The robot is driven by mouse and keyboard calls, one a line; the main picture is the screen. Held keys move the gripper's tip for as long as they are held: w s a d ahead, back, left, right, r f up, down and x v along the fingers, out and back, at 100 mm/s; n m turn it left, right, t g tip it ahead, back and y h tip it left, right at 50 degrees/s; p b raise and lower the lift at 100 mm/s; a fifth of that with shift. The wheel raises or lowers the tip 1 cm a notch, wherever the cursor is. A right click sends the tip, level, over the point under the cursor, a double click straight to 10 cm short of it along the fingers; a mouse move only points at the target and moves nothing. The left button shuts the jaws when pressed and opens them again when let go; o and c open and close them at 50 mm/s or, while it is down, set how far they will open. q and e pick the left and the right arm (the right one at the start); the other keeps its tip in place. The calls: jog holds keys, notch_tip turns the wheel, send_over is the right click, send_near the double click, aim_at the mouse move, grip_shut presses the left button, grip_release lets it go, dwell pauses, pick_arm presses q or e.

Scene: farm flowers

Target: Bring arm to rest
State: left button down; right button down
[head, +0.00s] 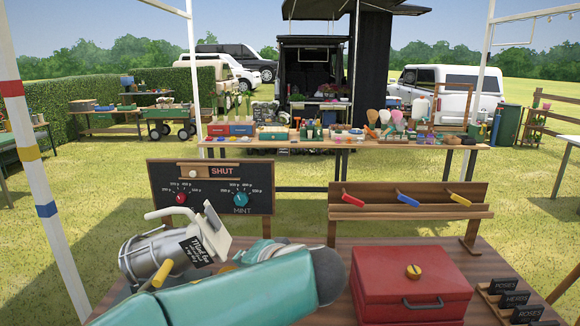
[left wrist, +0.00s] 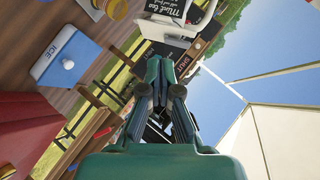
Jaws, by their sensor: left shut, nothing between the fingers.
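My left gripper (head: 240,257) is above the near wooden table, just right of the metal urn, partly hidden by my own teal arm in the head view. In the left wrist view the two fingers of my left gripper (left wrist: 158,68) are together, with nothing seen between them. The metal urn (head: 146,256) has a white handle and a black sign (head: 195,252) about mint. Whether the gripper touches the urn cannot be told. My right gripper is in neither view.
A red box (head: 410,283) with a yellow knob stands right of my arm. A blue ICE lid (left wrist: 66,57) shows in the wrist view. A white pole (head: 48,210) stands left.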

pick_arm(q)
jog(key=s+f+m+g+h, duration=0.1)
jog(key=s+f+g+h, duration=0.15)
jog(key=f, duration=1.15)
jog(key=s+f+m+g+h, duration=0.1)
jog(key=s+f+g+h, duration=0.2)
jog(key=f, duration=1.1)
jog(key=s+a+f+n+g+h, duration=0.2)
jog(key=s+f+n+h, duration=0.1)
jog(key=s+f, duration=0.7)
jog(key=s+a+f+n+g+h, duration=0.1)
jog(key=s+f+n+g+h, duration=0.1)
jog(key=s+f+n, duration=0.4)
jog(key=s+f+h, duration=0.1)
jog(key=s+f, duration=0.3)
jog(key=s, duration=0.1)
jog(key=shift+a+f, duration=0.3)
jog(key=shift+a, duration=0.1)
jog(key=shift+s, duration=0.1)
